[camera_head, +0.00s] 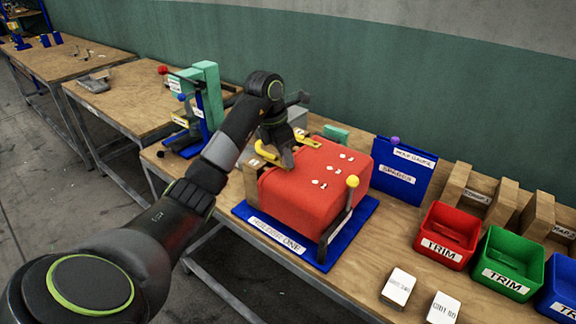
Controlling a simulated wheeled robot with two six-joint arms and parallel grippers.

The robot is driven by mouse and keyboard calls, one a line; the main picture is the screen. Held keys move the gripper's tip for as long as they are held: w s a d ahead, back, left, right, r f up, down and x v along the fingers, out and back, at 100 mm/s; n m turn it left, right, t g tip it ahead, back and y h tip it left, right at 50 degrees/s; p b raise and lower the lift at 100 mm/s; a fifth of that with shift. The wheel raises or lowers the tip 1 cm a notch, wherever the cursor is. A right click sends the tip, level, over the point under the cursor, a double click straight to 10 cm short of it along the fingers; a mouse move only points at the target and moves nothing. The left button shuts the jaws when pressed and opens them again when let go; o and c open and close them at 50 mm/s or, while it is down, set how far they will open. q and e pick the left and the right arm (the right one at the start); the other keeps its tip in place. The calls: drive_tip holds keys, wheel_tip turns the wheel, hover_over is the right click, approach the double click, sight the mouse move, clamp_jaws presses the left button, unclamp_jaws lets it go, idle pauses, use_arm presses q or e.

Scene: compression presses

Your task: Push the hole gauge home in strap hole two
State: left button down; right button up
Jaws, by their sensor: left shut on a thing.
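A big red block (310,190) with several small white marks on its top stands on a blue base (345,235) whose label ends in "ONE". My left gripper (287,158) is over the block's far left edge, pointing down. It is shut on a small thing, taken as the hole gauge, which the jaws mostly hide. Yellow pieces (266,155) show beside the jaws. I cannot tell which mark is strap hole two, or whether the gauge touches the block. My right gripper is not in view.
A lever with a yellow knob (352,181) stands at the block's right side. Behind is a blue board (405,180) labelled for hole gauges and spares, with a purple knob (395,141). Red (446,243) and green (508,275) trim bins stand right. Two white cards lie in front.

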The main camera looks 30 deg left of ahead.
use_arm(q)
drive_tip(key=shift+r, duration=0.25)
drive_tip(key=shift+r, duration=0.35)
drive_tip(key=shift+r+p, duration=0.65)
drive_tip(key=shift+r, duration=0.05)
drive_tip(key=shift+p+v, duration=0.65)
drive_tip(key=shift+v, duration=0.2)
drive_tip(key=shift+w+d+r+p, duration=0.1)
drive_tip(key=shift+r+p, duration=0.9)
drive_tip(key=shift+r, duration=0.15)
